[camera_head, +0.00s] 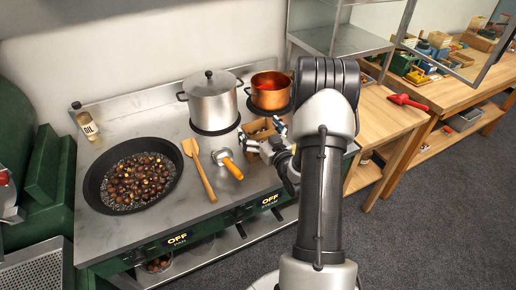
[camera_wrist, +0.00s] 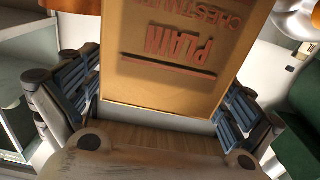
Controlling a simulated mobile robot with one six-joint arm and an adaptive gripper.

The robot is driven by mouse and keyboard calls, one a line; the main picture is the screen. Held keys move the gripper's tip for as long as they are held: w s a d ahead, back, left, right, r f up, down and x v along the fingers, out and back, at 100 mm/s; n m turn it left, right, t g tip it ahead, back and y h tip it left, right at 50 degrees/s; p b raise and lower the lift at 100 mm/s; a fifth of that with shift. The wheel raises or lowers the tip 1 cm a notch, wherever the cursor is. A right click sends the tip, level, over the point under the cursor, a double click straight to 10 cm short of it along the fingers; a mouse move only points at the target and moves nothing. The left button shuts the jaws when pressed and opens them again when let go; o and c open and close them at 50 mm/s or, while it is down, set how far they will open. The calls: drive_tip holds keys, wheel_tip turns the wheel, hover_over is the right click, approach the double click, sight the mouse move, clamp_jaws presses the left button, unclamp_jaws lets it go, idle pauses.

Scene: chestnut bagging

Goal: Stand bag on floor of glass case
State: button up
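The brown paper bag (camera_wrist: 170,75) fills the middle of the wrist view, with red lettering reading "PLAIN" and "CHESTNUT" upside down. The pads of my gripper (camera_wrist: 160,100) are against both its sides. In the head view my gripper (camera_head: 264,142) is at the right part of the stovetop, around the bag (camera_head: 256,128), which is partly hidden by the fingers. Whether the bag touches the stovetop I cannot tell. A metal-framed structure with a shelf (camera_head: 345,40), possibly the glass case, stands behind and right of the stove; my arm hides part of it.
The stovetop (camera_head: 110,235) holds a pan of chestnuts (camera_head: 92,190), a steel pot (camera_head: 212,100), a copper pot (camera_head: 270,92), a wooden spatula (camera_head: 200,175) and an orange-handled scoop (camera_head: 230,165).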

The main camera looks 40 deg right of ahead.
drive_tip(key=c, duration=1.5)
drive_tip(key=shift+c, duration=0.9)
drive_tip(key=shift+r, duration=0.15)
